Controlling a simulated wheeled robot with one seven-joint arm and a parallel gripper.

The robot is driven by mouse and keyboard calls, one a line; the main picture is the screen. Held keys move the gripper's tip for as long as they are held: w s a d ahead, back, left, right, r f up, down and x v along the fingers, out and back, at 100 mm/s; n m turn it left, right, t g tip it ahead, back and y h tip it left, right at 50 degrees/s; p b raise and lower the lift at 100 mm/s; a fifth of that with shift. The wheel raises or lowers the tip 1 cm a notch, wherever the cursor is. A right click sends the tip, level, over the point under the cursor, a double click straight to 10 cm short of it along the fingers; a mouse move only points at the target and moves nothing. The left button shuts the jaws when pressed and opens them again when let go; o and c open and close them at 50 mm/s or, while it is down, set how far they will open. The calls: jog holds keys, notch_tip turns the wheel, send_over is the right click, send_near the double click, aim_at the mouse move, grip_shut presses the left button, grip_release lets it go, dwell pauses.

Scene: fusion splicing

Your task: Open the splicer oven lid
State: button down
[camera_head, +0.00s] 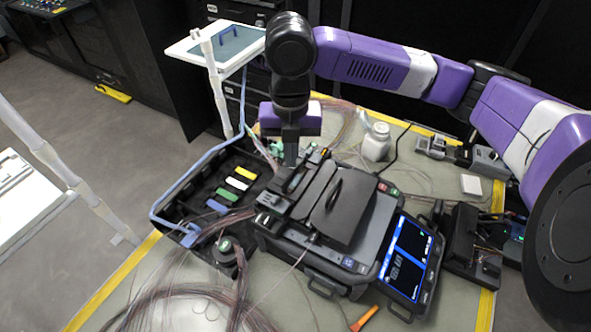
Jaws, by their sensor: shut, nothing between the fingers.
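The fusion splicer (353,251) sits on the work table, a dark grey and black box with a lit blue screen (408,257) at its right. Its dark covers lie on top: a wide flat cover (343,207) and, to the left of it, a narrower section (290,188) that may be the oven lid. I cannot tell for sure whether that lid is closed. My gripper (291,160) points down at the back left of the splicer, close above that section. It is shut and empty. The fingertips are small and dark, and I cannot tell whether they touch the splicer.
A black tray (203,183) with coloured pieces lies left of the splicer. A white bottle (376,142) stands behind it. Loose fibres (190,292) spread over the front left. A black device (466,240) stands at right. An orange-tipped tool (365,317) lies in front.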

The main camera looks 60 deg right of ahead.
jog(key=shift+w+r, duration=0.25)
dwell(0.3)
jog(key=w+r+p, duration=0.3)
jog(key=r+p, duration=0.3)
jog(key=r, duration=0.2)
dwell(0.6)
dwell(0.9)
